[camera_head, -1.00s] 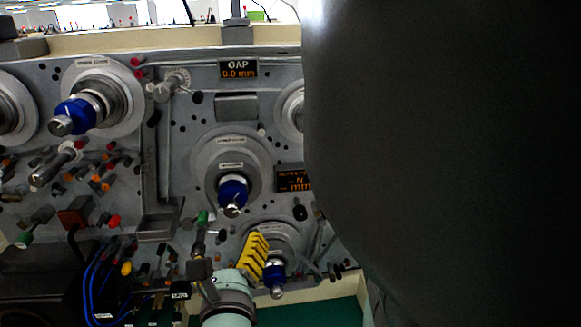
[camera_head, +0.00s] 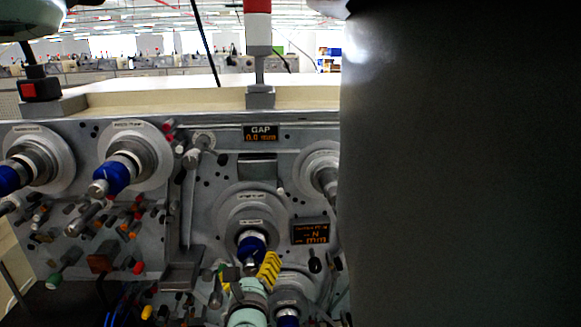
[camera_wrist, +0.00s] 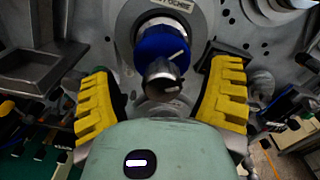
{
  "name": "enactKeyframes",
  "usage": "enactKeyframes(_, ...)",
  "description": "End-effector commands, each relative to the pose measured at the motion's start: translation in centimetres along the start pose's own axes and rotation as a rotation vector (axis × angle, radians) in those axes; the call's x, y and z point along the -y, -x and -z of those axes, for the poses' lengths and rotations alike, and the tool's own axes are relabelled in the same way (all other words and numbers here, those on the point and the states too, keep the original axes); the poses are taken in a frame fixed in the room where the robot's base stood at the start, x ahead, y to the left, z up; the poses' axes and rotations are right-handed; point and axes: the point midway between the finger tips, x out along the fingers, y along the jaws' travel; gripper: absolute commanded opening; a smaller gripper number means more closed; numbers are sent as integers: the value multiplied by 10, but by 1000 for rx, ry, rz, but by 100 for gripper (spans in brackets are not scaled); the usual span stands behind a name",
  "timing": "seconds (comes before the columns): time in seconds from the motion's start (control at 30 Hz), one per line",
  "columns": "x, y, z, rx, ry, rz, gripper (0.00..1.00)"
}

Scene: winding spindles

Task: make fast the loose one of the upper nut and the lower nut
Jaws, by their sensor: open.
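A blue nut (camera_head: 252,247) sits on the middle spindle of the grey panel. A second blue nut (camera_head: 288,320) sits on the spindle below it, cut by the lower picture edge. Their labels are too small to read, and I cannot tell which nut is loose. My gripper (camera_head: 262,268) is just below the middle nut. In the wrist view my gripper (camera_wrist: 162,68) is open, with one yellow finger on each side. A blue nut (camera_wrist: 163,45) with a white line shows between and beyond the fingers, behind a metal spindle end (camera_wrist: 163,86). No contact is visible.
More spindles with blue nuts (camera_head: 112,177) stand at the left, above several coloured knobs (camera_head: 137,268). A GAP display (camera_head: 261,133) reads 0.0 mm, and a second display (camera_head: 310,231) hangs at the right. A large dark shape hides the right side.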

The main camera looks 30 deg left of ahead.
Motion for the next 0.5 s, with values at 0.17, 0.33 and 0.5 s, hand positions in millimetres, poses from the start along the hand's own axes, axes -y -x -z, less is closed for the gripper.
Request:
enactKeyframes(0.17, 5, -19, 0, -3, 4, 10, 78)
enactKeyframes(0.33, 5, -29, 1, -5, 2, 12, 78)
enactKeyframes(0.5, 5, -32, 2, -5, 1, 11, 78)
